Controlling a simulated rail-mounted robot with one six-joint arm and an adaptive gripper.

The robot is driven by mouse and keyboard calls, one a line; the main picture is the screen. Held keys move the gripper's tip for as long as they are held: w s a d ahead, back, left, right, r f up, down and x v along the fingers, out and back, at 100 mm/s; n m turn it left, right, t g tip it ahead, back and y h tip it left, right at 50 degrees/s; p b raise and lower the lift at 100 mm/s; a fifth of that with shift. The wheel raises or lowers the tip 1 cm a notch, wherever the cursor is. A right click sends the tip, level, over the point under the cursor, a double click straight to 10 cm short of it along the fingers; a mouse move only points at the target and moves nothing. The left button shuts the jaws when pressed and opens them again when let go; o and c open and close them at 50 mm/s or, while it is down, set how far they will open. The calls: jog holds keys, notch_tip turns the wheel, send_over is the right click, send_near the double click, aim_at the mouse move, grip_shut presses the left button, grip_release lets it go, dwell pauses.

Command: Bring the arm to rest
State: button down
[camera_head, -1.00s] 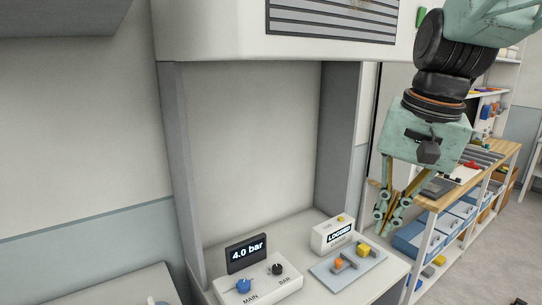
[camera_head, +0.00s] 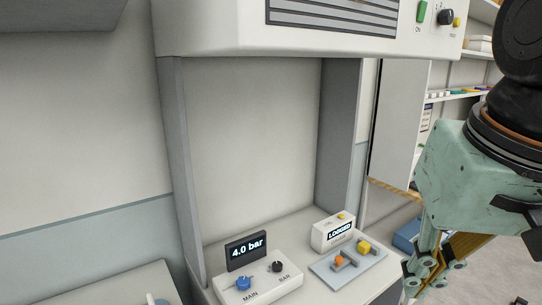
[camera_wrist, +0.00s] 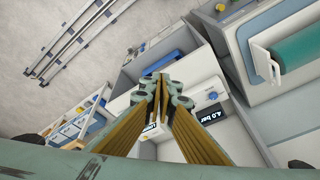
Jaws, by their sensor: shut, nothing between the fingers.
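My gripper (camera_head: 418,277) hangs at the right side of the head view, pointing down, right of the cabinet's work surface. Its fingertips are low, near the bottom right of that surface, and apart from everything I can see. In the wrist view my gripper (camera_wrist: 160,82) has its fingers drawn together at the tips, with nothing held between them. The upper part of my arm is cut off by the right edge of the head view.
The cabinet (camera_head: 340,140) holds a pressure display reading 4.0 bar (camera_head: 247,252), a box marked LOGGED (camera_head: 334,232) and a plate with orange and yellow parts (camera_head: 330,277). Shelves (camera_head: 462,94) stand behind at right. Floor rails (camera_wrist: 82,37) show in the wrist view.

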jog(key=s+f+n, duration=0.1)
jog(key=s+f, duration=0.1)
jog(key=s, duration=0.4)
jog(key=shift+s+n+t, duration=0.15)
jog(key=shift+n+t, duration=0.15)
jog(key=shift+n, duration=0.1)
